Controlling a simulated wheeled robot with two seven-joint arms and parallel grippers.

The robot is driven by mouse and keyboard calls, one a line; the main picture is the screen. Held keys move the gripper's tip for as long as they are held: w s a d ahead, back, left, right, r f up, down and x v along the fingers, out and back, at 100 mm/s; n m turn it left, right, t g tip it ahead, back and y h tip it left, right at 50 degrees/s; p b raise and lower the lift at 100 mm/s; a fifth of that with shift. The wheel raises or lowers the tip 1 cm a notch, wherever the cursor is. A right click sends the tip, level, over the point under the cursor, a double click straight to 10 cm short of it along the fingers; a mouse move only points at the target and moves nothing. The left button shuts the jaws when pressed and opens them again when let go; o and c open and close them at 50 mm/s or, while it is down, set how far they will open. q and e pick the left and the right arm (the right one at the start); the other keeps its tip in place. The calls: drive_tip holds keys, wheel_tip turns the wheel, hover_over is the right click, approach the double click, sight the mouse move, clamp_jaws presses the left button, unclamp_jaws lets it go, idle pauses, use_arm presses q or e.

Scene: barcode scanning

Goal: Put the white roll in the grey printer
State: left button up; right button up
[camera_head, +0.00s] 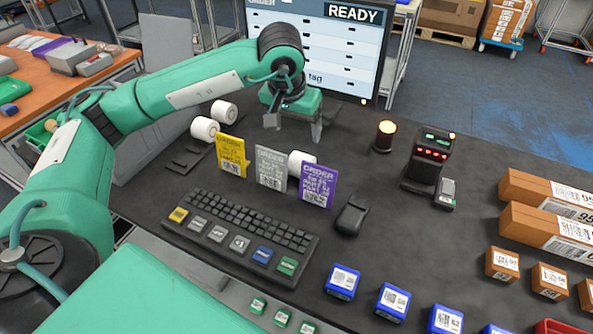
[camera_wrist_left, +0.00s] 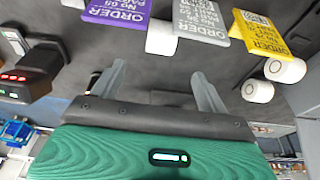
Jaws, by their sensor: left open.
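Two white rolls, one (camera_head: 224,111) behind the other (camera_head: 205,128), lie on the dark table behind the yellow order card. A third white roll (camera_head: 300,160) is partly hidden behind the grey and purple cards; it also shows in the left wrist view (camera_wrist_left: 160,38). The first two show at the right of that view (camera_wrist_left: 285,69). My left gripper (camera_head: 295,130) is open and empty, pointing down behind the cards, apart from every roll. A large grey box-like body (camera_head: 160,135) stands at the left, partly behind my arm; I cannot tell whether it is the printer. My right gripper is out of view.
The yellow (camera_head: 232,155), grey (camera_head: 270,167) and purple (camera_head: 318,185) order cards stand in a row behind the keyboard (camera_head: 240,235). A monitor (camera_head: 320,40) stands at the back. A lamp (camera_head: 384,136) and scanner (camera_head: 430,160) are at right. Blue and brown boxes fill the front right.

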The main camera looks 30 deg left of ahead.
use_arm(q)
drive_tip(key=p, duration=0.1)
hover_over(301, 157)
drive_tip(key=s, duration=0.2)
wheel_tip(301, 157, down, 7)
drive_tip(key=shift+f, duration=0.15)
drive_tip(key=shift+w+f, duration=0.25)
drive_tip(key=shift+f, duration=0.25)
drive_tip(key=shift+w+f+p, duration=0.1)
drive_tip(key=shift+f+p, duration=0.25)
drive_tip(key=p+x, duration=0.1)
drive_tip(key=x, duration=0.3)
drive_tip(key=shift+w+f, duration=0.2)
drive_tip(key=shift+w, duration=0.05)
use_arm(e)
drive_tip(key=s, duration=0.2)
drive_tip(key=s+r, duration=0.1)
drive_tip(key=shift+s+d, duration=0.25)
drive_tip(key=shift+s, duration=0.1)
use_arm(q)
drive_tip(key=c, duration=1.2)
drive_tip(key=shift+r, duration=0.1)
drive_tip(key=shift+c, duration=0.2)
